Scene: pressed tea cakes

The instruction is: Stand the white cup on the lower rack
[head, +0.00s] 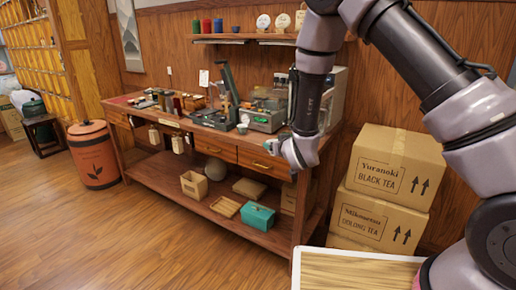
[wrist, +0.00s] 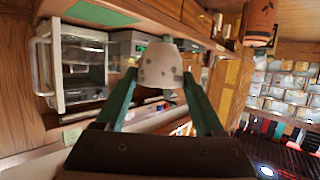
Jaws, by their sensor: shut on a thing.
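The white cup (wrist: 160,66), pale with dark spots, is between the two green fingers of my gripper (wrist: 161,88) in the wrist view. My gripper is shut on it. In the head view my gripper (head: 276,147) is by the front right of the wooden workbench; I cannot make out the held cup there. A glass-fronted cabinet (wrist: 84,75) with a pale frame and handle is left of the cup in the wrist view. It stands at the bench's right end in the head view (head: 337,97), partly behind my arm. Its inner rack levels are not clear.
The workbench (head: 150,133) carries a press, a scale-like machine and small tins. Its lower shelf (head: 160,183) holds boxes, a tray and a teal box (head: 257,216). Stacked tea cartons (head: 390,175) stand at right. The floor (head: 60,235) at left is open.

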